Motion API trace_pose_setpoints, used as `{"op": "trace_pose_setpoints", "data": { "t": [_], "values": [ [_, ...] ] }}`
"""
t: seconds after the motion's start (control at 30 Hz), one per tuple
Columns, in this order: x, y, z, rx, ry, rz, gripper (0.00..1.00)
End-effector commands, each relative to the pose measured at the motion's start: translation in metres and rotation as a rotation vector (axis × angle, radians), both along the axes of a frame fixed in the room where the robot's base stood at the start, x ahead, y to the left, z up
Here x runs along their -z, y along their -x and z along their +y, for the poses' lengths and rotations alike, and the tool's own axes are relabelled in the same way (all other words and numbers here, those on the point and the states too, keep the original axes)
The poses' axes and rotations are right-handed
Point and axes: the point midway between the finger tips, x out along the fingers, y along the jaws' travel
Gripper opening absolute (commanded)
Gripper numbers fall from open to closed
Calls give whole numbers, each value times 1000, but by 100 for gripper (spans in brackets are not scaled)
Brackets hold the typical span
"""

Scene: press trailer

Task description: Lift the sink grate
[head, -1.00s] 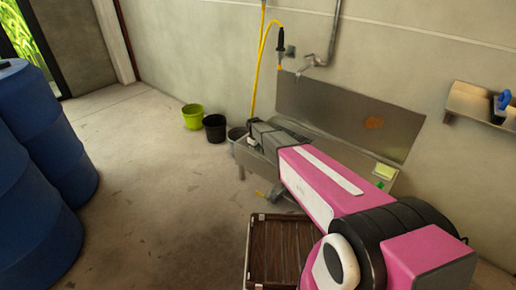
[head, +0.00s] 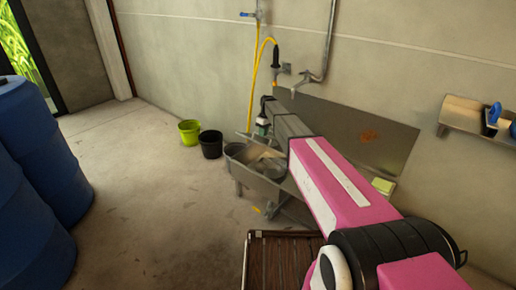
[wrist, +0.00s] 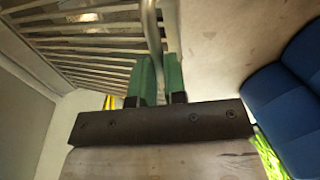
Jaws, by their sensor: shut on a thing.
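My gripper (wrist: 161,78) is shut on the rim of the sink grate (wrist: 85,42), a metal frame with parallel bars. In the wrist view its two green fingers pinch the round rim bar, and the bars extend to the upper left. In the head view my gripper (head: 262,127) is above the metal sink (head: 262,186). The grate shows there only as a thin edge near the fingers, raised over the basin; my arm hides much of it. Part of the basin's inside is visible below.
A yellow hose (head: 255,85) and a tap (head: 297,82) are on the wall close behind my gripper. A green bucket (head: 189,133) and a black bucket (head: 211,145) stand left of the sink. A brown slatted crate (head: 280,262) is in front. Blue barrels (head: 45,150) stand at left.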

Motion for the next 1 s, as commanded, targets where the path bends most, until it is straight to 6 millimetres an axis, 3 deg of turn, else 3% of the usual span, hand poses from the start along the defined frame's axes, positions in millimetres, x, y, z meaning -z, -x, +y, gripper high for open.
{"op": "trace_pose_setpoints", "data": {
  "t": [0.03, 0.2, 0.5, 1.0],
  "values": [
    [-12, -14, -9, 1, 4, -7, 0],
    [-41, -42, -31, 3, 7, -8, 0],
    [-68, -77, -59, 5, 10, -10, 0],
    [-75, -88, -69, 6, 11, -8, 0]
  ]
}}
